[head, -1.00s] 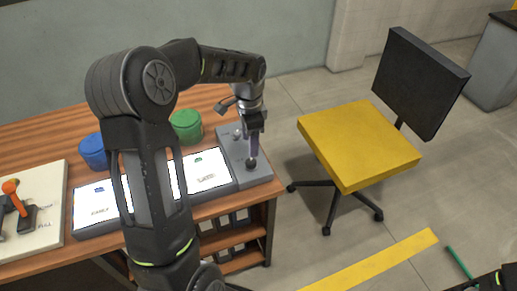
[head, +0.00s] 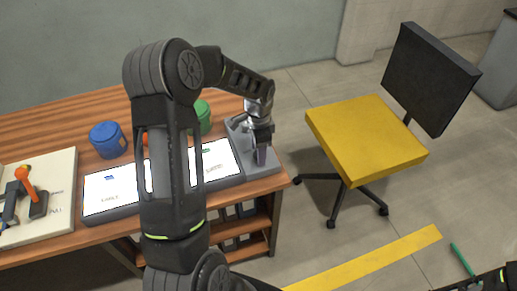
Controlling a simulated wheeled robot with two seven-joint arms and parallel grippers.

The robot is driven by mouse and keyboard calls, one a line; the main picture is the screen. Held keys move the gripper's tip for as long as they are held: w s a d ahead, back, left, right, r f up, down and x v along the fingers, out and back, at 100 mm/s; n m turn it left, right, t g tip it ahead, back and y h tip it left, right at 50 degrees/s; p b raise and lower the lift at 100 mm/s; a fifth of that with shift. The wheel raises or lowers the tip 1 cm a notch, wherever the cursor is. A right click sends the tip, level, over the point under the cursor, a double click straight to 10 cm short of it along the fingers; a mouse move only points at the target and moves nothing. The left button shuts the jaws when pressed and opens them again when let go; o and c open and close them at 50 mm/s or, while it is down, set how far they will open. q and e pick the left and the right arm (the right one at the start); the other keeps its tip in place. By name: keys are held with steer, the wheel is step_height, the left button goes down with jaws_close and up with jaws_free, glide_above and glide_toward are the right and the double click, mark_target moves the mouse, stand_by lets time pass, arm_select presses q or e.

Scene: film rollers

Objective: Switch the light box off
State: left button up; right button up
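The light box (head: 112,198) lies on the wooden bench, and its white panels (head: 215,160) are lit. A grey control section (head: 239,131) forms its right end. My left arm crosses in front and hides the middle of the box. My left gripper (head: 261,155) points down over the grey section, near its front part, and covers the dark knob there. I cannot tell whether it touches the knob or whether its fingers are open. My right gripper is not in view; only a dark piece of my arm shows at the bottom right corner.
A blue jar (head: 107,140) and a partly hidden green jar (head: 203,116) stand behind the box. A pale board with an orange-handled lever (head: 28,183) lies at left. A yellow-seated chair (head: 366,140) stands right of the bench. A yellow floor strip (head: 370,259) lies in front.

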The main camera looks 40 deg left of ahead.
arm_select(q)
steer(key=shift+c, duration=0.3)
jaws_close()
stand_by(0.3)
